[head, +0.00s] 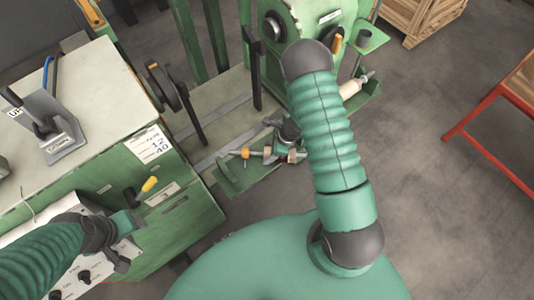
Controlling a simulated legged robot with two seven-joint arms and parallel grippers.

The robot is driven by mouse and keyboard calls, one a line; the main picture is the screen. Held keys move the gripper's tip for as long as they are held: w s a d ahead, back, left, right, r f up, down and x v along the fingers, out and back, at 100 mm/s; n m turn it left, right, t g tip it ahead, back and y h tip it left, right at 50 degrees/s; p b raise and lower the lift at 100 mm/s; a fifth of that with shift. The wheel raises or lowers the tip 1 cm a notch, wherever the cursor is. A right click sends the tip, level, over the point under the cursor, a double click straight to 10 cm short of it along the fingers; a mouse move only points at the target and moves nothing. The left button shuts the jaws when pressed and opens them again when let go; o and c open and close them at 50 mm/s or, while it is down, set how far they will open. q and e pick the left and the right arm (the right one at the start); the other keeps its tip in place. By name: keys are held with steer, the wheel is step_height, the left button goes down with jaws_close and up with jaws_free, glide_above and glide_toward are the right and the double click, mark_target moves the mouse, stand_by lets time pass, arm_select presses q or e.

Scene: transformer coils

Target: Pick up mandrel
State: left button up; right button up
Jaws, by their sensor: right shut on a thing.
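My right arm reaches away from me and its gripper (280,151) is low beside the elbow, over a green tray at the foot of the machine. It is shut on a short bar with orange collars, which I take to be the mandrel (246,153). The bar lies roughly crosswise in the picture, and its middle is partly hidden by the gripper. I cannot tell whether it touches the tray. My left gripper (131,244) is at the lower left, in front of the green cabinet, with its fingers apart and nothing seen between them.
The green cabinet (100,75) with a pale top fills the left. The green winding machine (318,15) stands at the back centre. A pale handle-like piece (352,88) shows right of my arm. A red-framed table (490,110) and wooden crate (420,18) stand right; floor between is clear.

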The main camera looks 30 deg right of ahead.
steer(key=shift+d+f, duration=0.1)
steer(key=shift+d, duration=0.05)
steer(key=shift+c, duration=1.2)
jaws_close()
steer(key=shift+w+a+r, duration=0.15)
steer(key=shift+a+r, duration=0.05)
steer(key=shift+a, duration=0.8)
steer(key=shift+a+r, duration=0.1)
steer(key=shift+r, duration=0.1)
steer(key=r, duration=0.3)
steer(key=d+r, duration=0.1)
steer(key=r, duration=0.5)
steer(key=shift+d+p, duration=0.2)
steer(key=shift+p, duration=0.1)
steer(key=shift+a+r, duration=0.2)
steer(key=shift+r, duration=0.05)
steer(key=shift+a+r, duration=0.1)
steer(key=shift+a, duration=0.25)
arm_select(q)
steer(key=shift+w+a+r, duration=0.1)
steer(key=shift+w+a, duration=0.1)
steer(key=shift+a, duration=0.55)
arm_select(e)
steer(key=shift+a, duration=0.1)
